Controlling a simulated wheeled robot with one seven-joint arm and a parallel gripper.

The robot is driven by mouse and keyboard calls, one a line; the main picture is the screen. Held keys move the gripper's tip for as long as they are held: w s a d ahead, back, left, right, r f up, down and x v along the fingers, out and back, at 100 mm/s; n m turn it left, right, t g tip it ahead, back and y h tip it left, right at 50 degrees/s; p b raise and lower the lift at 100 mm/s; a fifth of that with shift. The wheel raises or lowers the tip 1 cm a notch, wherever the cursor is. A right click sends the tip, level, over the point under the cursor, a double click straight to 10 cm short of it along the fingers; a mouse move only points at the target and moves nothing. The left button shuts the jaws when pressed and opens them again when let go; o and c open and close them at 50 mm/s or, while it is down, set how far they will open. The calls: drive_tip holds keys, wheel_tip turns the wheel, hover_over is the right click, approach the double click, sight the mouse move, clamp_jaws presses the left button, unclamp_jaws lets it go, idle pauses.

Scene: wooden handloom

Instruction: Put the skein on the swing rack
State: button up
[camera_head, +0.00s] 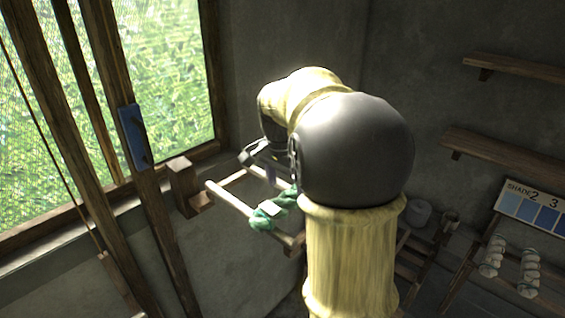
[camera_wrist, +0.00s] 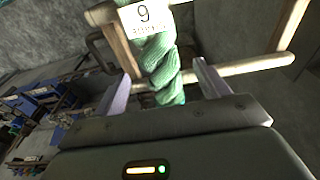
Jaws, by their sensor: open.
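The green twisted skein (camera_head: 272,213) lies at the pale wooden rods of the swing rack (camera_head: 228,199), towards the rack's right end. In the wrist view the skein (camera_wrist: 162,65) runs up and down the picture and crosses in front of a pale rod (camera_wrist: 250,66). A white tag (camera_wrist: 145,17) marked 9 is on its upper part. My gripper (camera_wrist: 162,70) is open, with one finger on each side of the skein and visible gaps between. In the head view my gripper (camera_head: 268,160) is above the rack, partly hidden by my arm. Whether the skein is looped on a rod is unclear.
A wooden post with a blue plate (camera_head: 133,137) stands left of the rack, by the window. At right are wall shelves (camera_head: 500,155), a shade card (camera_head: 530,208) and pale skeins (camera_head: 528,272) on a stand. My arm hides the middle.

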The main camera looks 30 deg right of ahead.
sight(284, 198)
wheel_tip(284, 198, up, 9)
drive_tip(key=a, duration=0.1)
drive_tip(key=shift+s+f+b, duration=0.2)
drive_tip(key=shift+s+b, duration=0.1)
drive_tip(key=shift+b, duration=0.15)
drive_tip(key=shift+d, duration=0.1)
